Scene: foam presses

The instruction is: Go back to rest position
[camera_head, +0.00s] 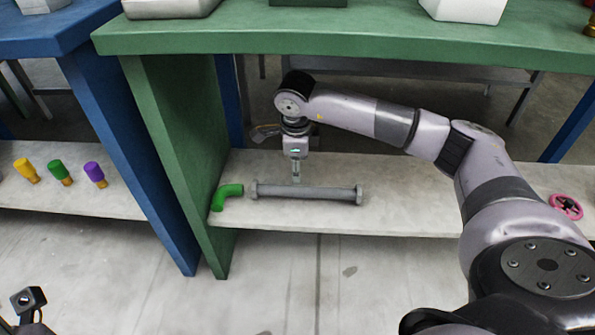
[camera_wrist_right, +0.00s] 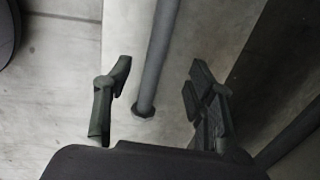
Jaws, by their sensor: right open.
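My right gripper (camera_head: 296,178) points down over the lower shelf of the green bench (camera_head: 420,222). It is above a long grey bolt-like rod (camera_head: 325,193) with wider ends, which lies lengthwise on the shelf. In the right wrist view my right gripper (camera_wrist_right: 158,82) is open, its two dark fingers spread apart. The grey rod (camera_wrist_right: 155,60) shows between them, its hexagonal end nearest me. Whether the fingers touch it is unclear. Only a small dark part of what appears to be my left arm shows at the bottom left; its fingers are outside the picture.
A green elbow pipe (camera_head: 226,196) lies left of the rod, near the green bench leg (camera_head: 180,150). A pink handwheel (camera_head: 566,206) lies far right. Several coloured-handled pieces sit on the blue bench's shelf (camera_head: 70,198).

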